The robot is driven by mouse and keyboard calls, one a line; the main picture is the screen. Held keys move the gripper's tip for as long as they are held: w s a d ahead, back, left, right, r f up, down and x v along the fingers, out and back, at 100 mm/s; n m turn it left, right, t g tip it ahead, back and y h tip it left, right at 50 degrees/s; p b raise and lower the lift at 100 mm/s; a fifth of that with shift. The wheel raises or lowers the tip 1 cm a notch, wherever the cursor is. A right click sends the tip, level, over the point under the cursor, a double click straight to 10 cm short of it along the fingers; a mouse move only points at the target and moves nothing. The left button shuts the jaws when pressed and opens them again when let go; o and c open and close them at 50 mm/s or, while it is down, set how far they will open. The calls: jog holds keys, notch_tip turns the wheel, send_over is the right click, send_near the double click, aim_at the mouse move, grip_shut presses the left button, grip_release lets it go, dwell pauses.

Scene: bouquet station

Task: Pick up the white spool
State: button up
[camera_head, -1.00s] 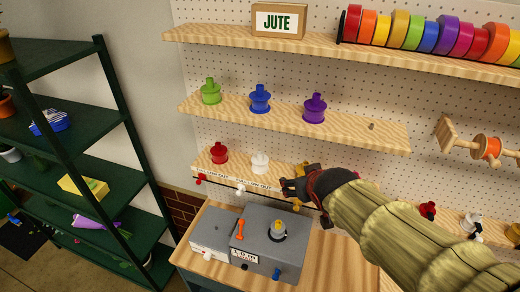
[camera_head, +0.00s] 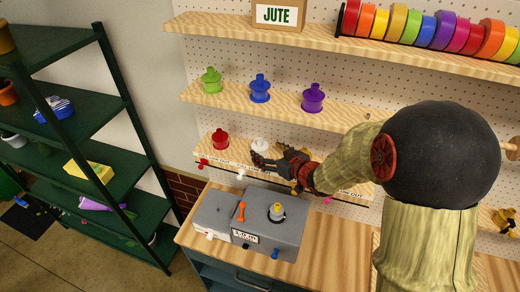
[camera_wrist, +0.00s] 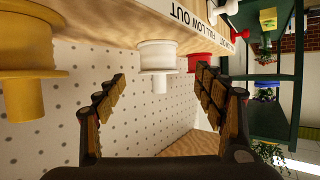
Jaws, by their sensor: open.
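The white spool (camera_head: 260,146) stands on the lower shelf (camera_head: 234,158), just right of the red spool (camera_head: 220,139). My gripper (camera_head: 258,166) is directly in front of it and hides its lower part in the head view. In the wrist view the picture is upside down, and the white spool (camera_wrist: 157,62) appears ahead, between and beyond my open fingers (camera_wrist: 165,95). Nothing is between the fingers. The spool looks untouched.
A yellow spool (camera_wrist: 28,65) is beside the white one in the wrist view, and the red spool (camera_wrist: 200,62) is on its other side. The middle shelf holds green, blue and purple (camera_head: 313,98) spools. A grey machine (camera_head: 268,228) stands on the bench below.

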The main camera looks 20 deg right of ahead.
aim_at(262, 149)
jog(key=x, duration=0.4)
jog(key=p+x, duration=0.1)
jog(key=x, duration=0.1)
jog(key=shift+d+f, duration=0.1)
jog(key=shift+f, duration=0.2)
jog(key=shift+c, duration=0.6)
jog(key=c, duration=1.1)
jog(key=shift+c, duration=0.3)
